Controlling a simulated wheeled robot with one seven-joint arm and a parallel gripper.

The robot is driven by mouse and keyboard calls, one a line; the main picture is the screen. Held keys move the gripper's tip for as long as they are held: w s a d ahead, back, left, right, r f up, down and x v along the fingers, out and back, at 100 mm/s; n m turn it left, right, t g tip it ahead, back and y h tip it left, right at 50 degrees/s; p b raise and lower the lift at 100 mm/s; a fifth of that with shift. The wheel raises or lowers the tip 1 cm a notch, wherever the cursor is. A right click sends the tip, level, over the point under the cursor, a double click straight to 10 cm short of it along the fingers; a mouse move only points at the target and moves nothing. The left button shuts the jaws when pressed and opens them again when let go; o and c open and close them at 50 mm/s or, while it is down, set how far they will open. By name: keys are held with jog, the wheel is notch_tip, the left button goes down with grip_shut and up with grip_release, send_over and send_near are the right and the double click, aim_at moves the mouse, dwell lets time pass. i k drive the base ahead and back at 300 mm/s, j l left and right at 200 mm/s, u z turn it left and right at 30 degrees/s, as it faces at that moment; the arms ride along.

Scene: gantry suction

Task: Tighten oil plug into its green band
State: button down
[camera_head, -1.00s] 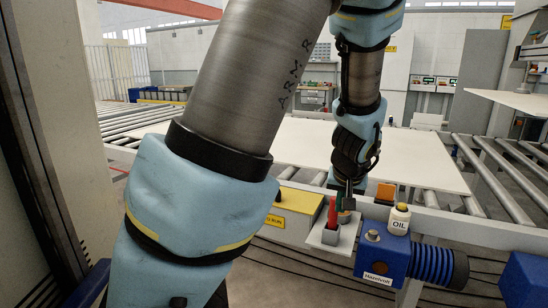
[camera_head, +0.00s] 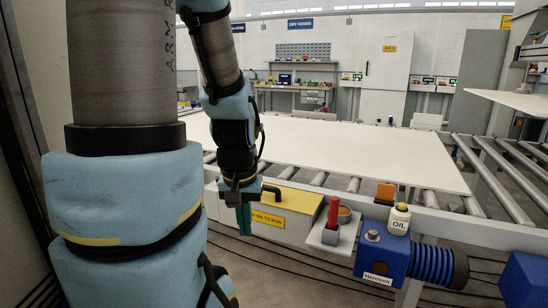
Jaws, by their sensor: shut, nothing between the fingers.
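A blue pump unit (camera_head: 385,256) is mounted at the front of the roller line, right of centre. A small grey plug-like fitting (camera_head: 372,236) stands on its top; I take it for the oil plug, but it is too small to be sure. I cannot make out a green band on it. A white bottle marked OIL (camera_head: 398,220) with a yellow cap stands behind the fitting. My gripper (camera_head: 243,224), with green fingers pointing down, is shut and empty. It is left of the pump, in front of a yellow box, and apart from the fitting.
A small white tray (camera_head: 322,239) with a red-handled tool (camera_head: 333,213) and a round brown-topped item (camera_head: 344,214) sits left of the pump. The yellow box (camera_head: 285,205) is close beside my gripper. A ribbed blue motor (camera_head: 432,264) extends right. A large pale board (camera_head: 350,150) lies on the rollers.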

aim_at(372, 234)
jog(key=z, duration=1.05)
